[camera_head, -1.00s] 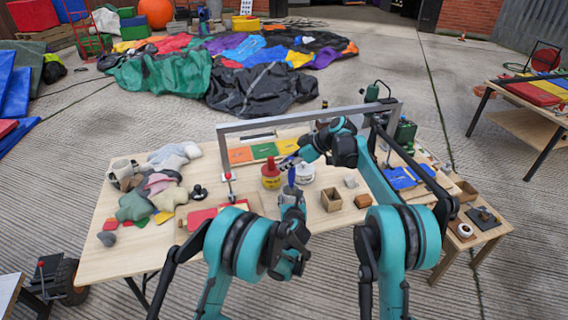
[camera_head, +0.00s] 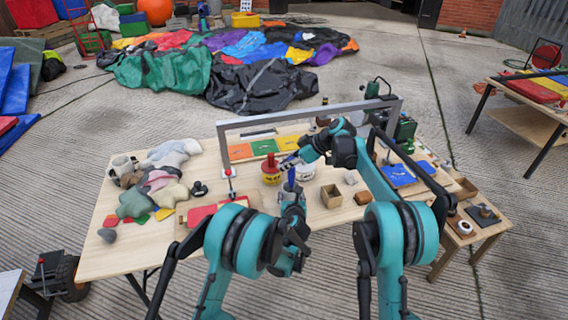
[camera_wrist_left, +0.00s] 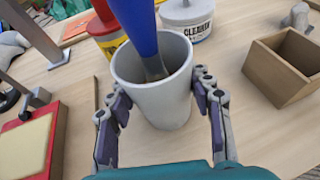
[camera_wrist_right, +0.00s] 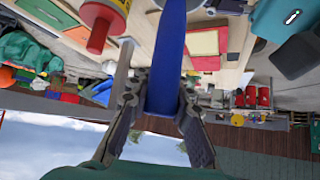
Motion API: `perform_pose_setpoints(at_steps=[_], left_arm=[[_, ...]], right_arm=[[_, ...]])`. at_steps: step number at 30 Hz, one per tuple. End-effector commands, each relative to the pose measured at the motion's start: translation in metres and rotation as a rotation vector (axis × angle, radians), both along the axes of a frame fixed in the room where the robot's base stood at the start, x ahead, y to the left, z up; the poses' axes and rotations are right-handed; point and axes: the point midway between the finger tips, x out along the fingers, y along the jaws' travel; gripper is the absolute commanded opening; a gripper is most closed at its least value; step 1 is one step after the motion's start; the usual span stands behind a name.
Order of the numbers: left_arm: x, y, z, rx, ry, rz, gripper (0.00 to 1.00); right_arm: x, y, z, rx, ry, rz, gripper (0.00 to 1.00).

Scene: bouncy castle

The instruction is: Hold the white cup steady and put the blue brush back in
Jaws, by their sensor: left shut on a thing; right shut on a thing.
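The white cup (camera_wrist_left: 158,103) stands upright on the table in the left wrist view. My left gripper (camera_wrist_left: 162,105) is shut around its sides. The blue brush (camera_wrist_left: 142,25) points down into the cup's mouth, and its lower end shows inside the rim. My right gripper (camera_wrist_right: 160,98) is shut on the brush's blue handle, which also shows in the right wrist view (camera_wrist_right: 171,50). In the head view the brush (camera_head: 291,178) is upright above my left gripper (camera_head: 292,200), and my right gripper (camera_head: 290,163) is at its top. The cup is mostly hidden there.
A red-capped yellow tin (camera_head: 271,175) and a white cleaner tub (camera_wrist_left: 188,18) stand just behind the cup. An open wooden box (camera_wrist_left: 285,68) is to its right. A red block with a cream top (camera_wrist_left: 30,145) is to its left. A metal frame (camera_head: 225,148) spans the table's back.

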Motion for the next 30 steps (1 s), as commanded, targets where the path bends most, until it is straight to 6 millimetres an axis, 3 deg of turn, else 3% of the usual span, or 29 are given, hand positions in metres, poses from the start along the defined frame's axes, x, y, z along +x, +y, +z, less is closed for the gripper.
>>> perform_pose_setpoints(at_steps=[10, 11, 14, 25, 30], left_arm=[[0.000, 0.000, 0.000, 0.000, 0.000, 0.000, 0.18], [0.000, 0.000, 0.000, 0.000, 0.000, 0.000, 0.18], [0.000, 0.000, 0.000, 0.000, 0.000, 0.000, 0.18], [0.000, 0.000, 0.000, 0.000, 0.000, 0.000, 0.18], [0.000, 0.000, 0.000, 0.000, 0.000, 0.000, 0.18]], right_arm=[[0.000, 0.000, -0.001, 0.000, 0.000, 0.000, 0.00], [0.000, 0.000, -0.001, 0.000, 0.000, 0.000, 0.19], [0.000, 0.000, -0.001, 0.000, 0.000, 0.000, 0.44], [0.000, -0.001, 0.000, 0.000, 0.000, 0.000, 0.44], [-0.003, -0.014, 0.013, 0.000, 0.000, -0.001, 0.44]])
